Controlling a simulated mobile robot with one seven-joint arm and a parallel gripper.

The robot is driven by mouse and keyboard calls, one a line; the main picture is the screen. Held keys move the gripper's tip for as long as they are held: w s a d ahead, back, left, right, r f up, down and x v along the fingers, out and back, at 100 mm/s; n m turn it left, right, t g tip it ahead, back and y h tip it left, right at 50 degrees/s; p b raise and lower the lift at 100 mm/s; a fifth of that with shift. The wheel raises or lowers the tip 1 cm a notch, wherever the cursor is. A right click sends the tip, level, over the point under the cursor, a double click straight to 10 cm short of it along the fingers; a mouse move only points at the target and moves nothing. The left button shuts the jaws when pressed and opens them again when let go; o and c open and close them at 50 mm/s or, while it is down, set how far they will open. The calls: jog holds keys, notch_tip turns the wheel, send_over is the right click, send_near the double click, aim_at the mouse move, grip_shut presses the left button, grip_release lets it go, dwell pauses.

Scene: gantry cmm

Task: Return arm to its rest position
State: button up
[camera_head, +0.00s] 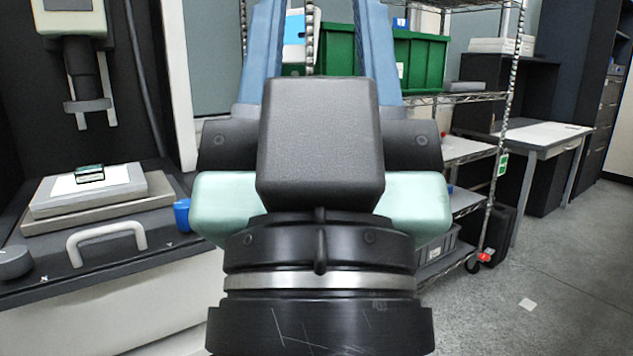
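My gripper (319,30) fills the middle of the head view, with its black wrist and housing in front. Its two blue fingers point up and away and stand well apart. The top edge of the picture cuts off their ends. Nothing shows held in the visible gap, where only the background shelf is seen. The rest of my arm is mostly out of view.
At left, a measuring machine's probe head (80,55) hangs above a plate (95,190) bearing a small green part (90,174). A blue cup (182,214) is beside it. A wire rack with green bins (418,62) stands behind; grey floor (560,270) is open at right.

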notch_tip(320, 180, up, 31)
jog(key=p, duration=2.9)
jog(key=shift+a, duration=0.1)
